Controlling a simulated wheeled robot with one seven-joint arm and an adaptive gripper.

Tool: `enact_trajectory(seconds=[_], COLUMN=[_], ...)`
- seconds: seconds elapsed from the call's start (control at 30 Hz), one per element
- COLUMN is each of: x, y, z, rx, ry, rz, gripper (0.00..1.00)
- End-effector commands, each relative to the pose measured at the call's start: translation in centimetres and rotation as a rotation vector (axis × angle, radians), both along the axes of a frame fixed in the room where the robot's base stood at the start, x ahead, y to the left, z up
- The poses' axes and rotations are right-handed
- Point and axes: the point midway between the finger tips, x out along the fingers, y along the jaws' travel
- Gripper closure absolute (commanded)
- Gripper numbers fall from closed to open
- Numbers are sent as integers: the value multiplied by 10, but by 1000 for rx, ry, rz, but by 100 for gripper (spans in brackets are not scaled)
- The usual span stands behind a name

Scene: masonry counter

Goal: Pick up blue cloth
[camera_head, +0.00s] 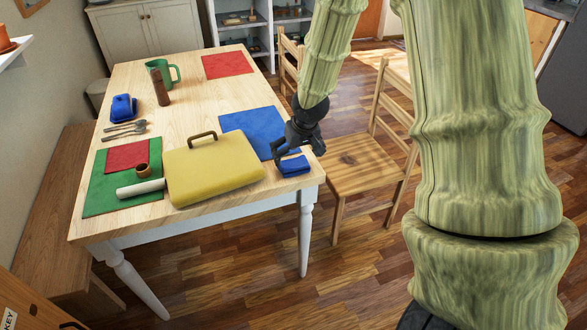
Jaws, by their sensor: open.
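A small folded blue cloth (294,167) lies at the near right corner of the wooden table (195,120). My gripper (287,155) reaches down from above, right over the cloth. Its jaws are open, with the fingers close to the cloth's top and far side. I cannot tell whether they touch it. A larger flat blue mat (245,121) lies behind the gripper and is partly hidden by it.
A white roll (140,189), brown cup (142,170) and green mat (97,190) lie further left. A chair (362,160) stands close to the table's right edge.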

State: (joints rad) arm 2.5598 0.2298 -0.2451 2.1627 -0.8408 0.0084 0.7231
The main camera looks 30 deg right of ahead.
Motion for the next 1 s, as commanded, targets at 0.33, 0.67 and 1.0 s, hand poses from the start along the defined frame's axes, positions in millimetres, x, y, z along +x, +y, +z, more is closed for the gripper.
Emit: enact_trajectory(seconds=[0.33,0.67,1.0], x=[12,25,30], y=[-16,-19,-20], z=[7,-25,-38], rx=[-22,-21,-21], ry=[-17,-18,-19], rz=[-18,-18,-17], gripper=[0,0,0])
